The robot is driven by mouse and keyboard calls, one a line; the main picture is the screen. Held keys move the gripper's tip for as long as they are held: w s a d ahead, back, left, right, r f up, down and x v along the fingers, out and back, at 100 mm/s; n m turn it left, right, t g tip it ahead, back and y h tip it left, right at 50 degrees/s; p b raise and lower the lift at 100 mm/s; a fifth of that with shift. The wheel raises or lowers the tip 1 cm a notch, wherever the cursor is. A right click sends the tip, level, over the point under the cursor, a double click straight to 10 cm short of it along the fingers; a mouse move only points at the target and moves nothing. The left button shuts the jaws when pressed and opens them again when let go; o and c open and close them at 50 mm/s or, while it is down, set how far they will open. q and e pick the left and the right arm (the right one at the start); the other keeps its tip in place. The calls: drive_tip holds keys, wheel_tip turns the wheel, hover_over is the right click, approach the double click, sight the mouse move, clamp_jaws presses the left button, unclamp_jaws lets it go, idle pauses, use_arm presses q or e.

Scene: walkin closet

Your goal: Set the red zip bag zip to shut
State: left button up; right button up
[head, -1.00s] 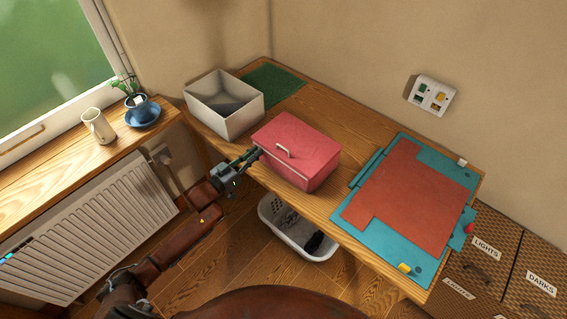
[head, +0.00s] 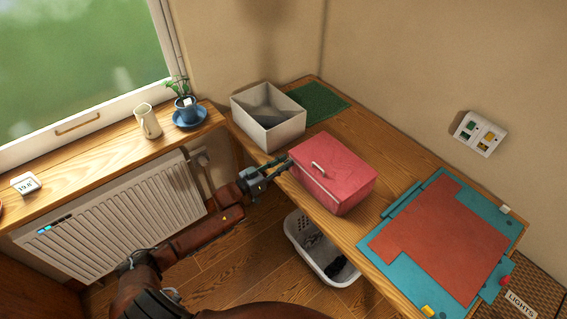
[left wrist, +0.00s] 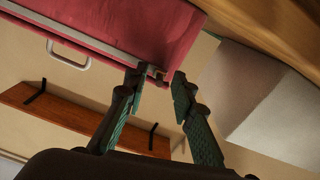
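The red zip bag (head: 345,175) is a box-shaped bag on the wooden worktop, with a pale handle on its near side. A pale strip runs along its upper near edge. In the left wrist view the red bag (left wrist: 130,25) fills the upper left, with the strip ending at a small grey tab (left wrist: 157,74) at its corner. My left gripper (head: 286,163) is at the bag's left corner. In the left wrist view its fingertips (left wrist: 160,86) are apart, with the tab close to the left finger. I cannot tell whether they touch. My right gripper is out of view.
A grey open box (head: 270,135) stands left of the bag, by a green mat (head: 325,100). A teal and red board (head: 440,245) lies to the right. A white basket (head: 318,262) is on the floor below. The sill holds a jug (head: 147,122) and a potted plant.

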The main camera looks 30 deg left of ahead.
use_arm(q)
drive_tip(key=v, duration=1.2)
drive_tip(key=shift+f, duration=0.1)
